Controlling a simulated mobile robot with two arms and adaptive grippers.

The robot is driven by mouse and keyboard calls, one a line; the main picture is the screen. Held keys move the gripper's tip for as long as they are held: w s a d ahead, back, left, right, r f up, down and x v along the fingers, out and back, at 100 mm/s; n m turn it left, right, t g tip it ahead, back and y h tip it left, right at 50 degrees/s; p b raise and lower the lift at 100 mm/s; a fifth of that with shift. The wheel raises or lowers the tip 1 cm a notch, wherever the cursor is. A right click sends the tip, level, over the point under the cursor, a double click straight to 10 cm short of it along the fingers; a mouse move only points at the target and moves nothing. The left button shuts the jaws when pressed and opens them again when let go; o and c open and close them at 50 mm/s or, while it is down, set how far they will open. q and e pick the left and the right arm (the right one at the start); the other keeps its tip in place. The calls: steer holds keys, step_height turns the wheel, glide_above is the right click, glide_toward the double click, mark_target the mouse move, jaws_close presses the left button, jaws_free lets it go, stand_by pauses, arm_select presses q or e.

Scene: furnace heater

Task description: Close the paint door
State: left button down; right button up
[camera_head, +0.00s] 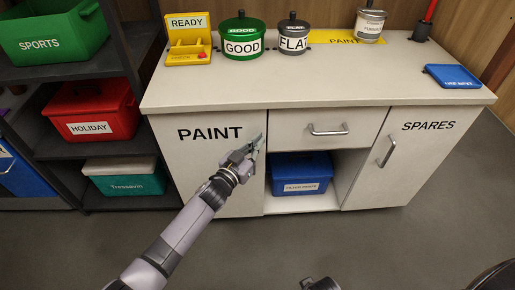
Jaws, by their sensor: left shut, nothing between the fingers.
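The paint door (194,158) is the light grey cabinet front at the left, lettered PAINT. It looks flush with the cabinet front, though I cannot tell whether a small gap stays at its edge. My left gripper (258,143) is shut and empty at the right edge of the door, in front of where a handle would be. It covers that part of the door, and I cannot tell whether it touches. My right gripper is not clearly in view; only dark parts of mine show at the bottom edge.
Right of the door are a drawer (325,129), an open shelf with a blue box (301,173), and the SPARES door (404,155). Pots and a yellow holder (188,39) stand on the countertop (300,83). A dark rack with a red bin (92,110) stands at left. The floor in front is clear.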

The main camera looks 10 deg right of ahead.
arm_select(q)
steer(key=v, duration=1.3)
steer(key=s+a+f+n+g+y, duration=0.25)
steer(key=s+a+f+y, duration=0.35)
steer(key=a+f, duration=0.45)
steer(key=s+a+f+n+g+y, duration=0.2)
steer(key=s+a+f+n+y, duration=0.45)
steer(key=f, duration=0.75)
steer(key=s+a+f+g+p, duration=0.2)
steer(key=s+a+f+p, duration=0.1)
steer(key=s, duration=0.8)
steer(key=s+a+f+m+g+p, duration=0.1)
steer(key=s+a+f+g+p, duration=0.1)
steer(key=s+a+p, duration=0.3)
steer(key=s+a+f+m+g+p, duration=0.1)
steer(key=s+a+f+p, duration=0.3)
steer(key=s, duration=1.3)
steer(key=g+p, duration=0.1)
steer(key=p, duration=0.3)
steer(key=shift+s+g+y, duration=0.35)
arm_select(e)
steer(key=s+d+g, duration=0.1)
steer(key=s+d, duration=0.2)
steer(key=s, duration=1.4)
steer(key=shift+s+f, duration=0.25)
steer(key=shift+f, duration=0.1)
arm_select(q)
steer(key=shift+a, duration=0.1)
